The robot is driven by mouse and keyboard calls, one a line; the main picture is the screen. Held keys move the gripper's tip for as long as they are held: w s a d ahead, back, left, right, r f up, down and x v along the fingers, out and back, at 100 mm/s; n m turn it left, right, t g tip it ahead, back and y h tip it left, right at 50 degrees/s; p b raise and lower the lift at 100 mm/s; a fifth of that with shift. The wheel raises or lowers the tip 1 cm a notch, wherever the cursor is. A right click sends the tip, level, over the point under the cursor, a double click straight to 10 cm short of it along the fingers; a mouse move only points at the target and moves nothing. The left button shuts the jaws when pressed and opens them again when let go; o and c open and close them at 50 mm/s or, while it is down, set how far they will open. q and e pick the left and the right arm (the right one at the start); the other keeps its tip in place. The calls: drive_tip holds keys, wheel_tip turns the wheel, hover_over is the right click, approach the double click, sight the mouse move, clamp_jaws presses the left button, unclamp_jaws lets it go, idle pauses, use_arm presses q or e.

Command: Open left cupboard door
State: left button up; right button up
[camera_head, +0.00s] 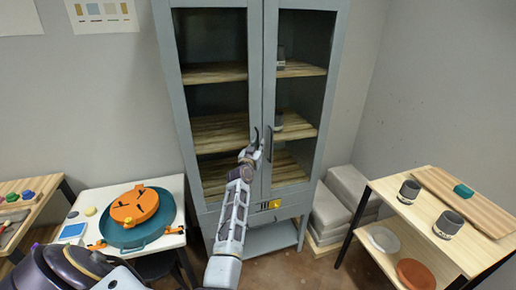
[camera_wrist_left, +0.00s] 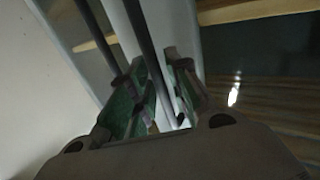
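The grey cupboard (camera_head: 340,60) stands against the back wall with two glass-fronted doors. Its left door (camera_head: 186,130) and right door (camera_head: 318,130) both look shut. My left gripper (camera_head: 251,152) is at the handle of the left door, near the middle seam. In the left wrist view, its green-padded fingers (camera_wrist_left: 166,92) stand apart on either side of a dark handle bar (camera_wrist_left: 142,38). A gap shows beside the bar, and I cannot tell whether either finger touches it. The right door handle (camera_head: 268,143) is just to the right. My right gripper is not in view.
A white table (camera_head: 98,200) with a teal and orange round item stands at the left. A wooden shelf unit (camera_head: 400,212) with dark cups stands at the right. Grey stacked blocks (camera_head: 345,190) lie beside the cupboard. Some floor shows in front.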

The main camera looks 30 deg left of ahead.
use_arm(q)
drive_tip(key=shift+w, duration=0.2)
drive_tip(key=c, duration=0.4)
clamp_jaws()
